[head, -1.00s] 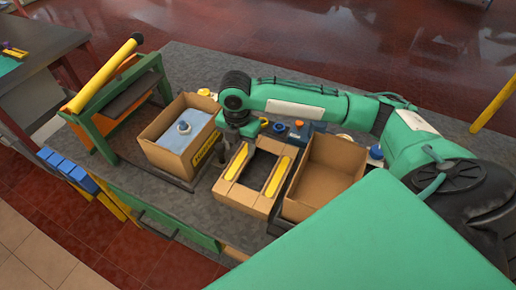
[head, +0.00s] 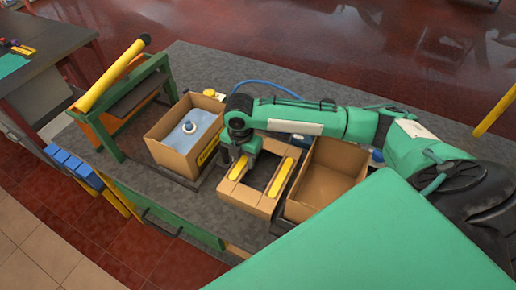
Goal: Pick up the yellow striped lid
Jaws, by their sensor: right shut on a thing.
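The yellow striped lid (head: 262,206) is a cardboard frame with a dark opening and a yellow strip on each side. It lies between two cardboard boxes in the middle of the head view. My right gripper (head: 236,164) is at the lid's left side, by the upper part of the left yellow strip, and is shut on it. The fingertips are largely hidden by the wrist, so the exact contact is not clear. The right yellow strip (head: 281,177) is in plain view. My left gripper is not in view.
An open box (head: 166,153) with a blue-grey content and a round white cap stands left of the lid. An empty open box (head: 325,180) stands close on its right. A green rack (head: 147,88) with a yellow roll stands at the far left.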

